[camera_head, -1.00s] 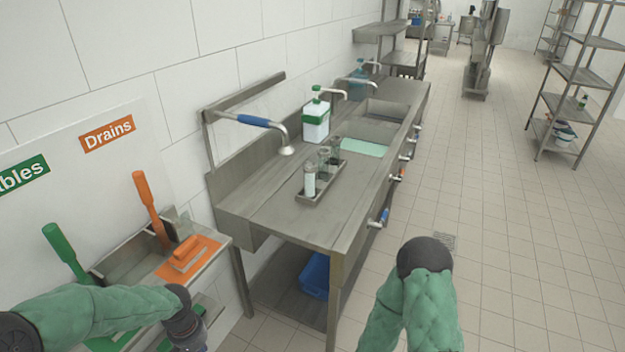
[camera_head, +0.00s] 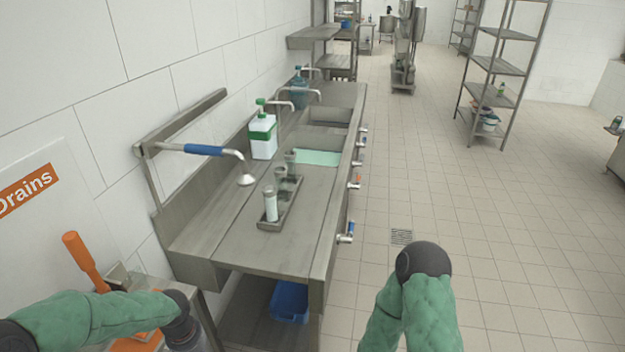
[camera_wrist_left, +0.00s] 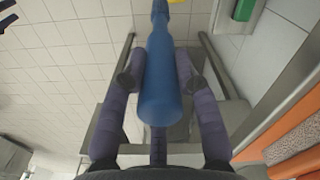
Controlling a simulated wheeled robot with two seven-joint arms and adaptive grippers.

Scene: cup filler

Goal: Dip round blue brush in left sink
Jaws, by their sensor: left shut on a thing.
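My left gripper (camera_wrist_left: 160,82) is shut on a blue cylindrical handle (camera_wrist_left: 161,100), which I take to be the brush. The handle lies between both fingers in the left wrist view; the brush head cannot be made out. In the head view the left wrist is at the bottom left, with most of the gripper cut off. A sink basin (camera_head: 325,138) is set in the steel counter (camera_head: 213,235), and another basin (camera_head: 333,115) lies farther back. Both are well ahead of the left gripper. My right gripper is out of view.
A tray (camera_head: 270,224) of small containers, a green-and-white bottle (camera_head: 263,137) and a pale green sheet (camera_head: 317,158) are on the counter. A blue-sleeved faucet (camera_head: 203,150) overhangs its near end. A blue bin (camera_head: 289,302) sits below.

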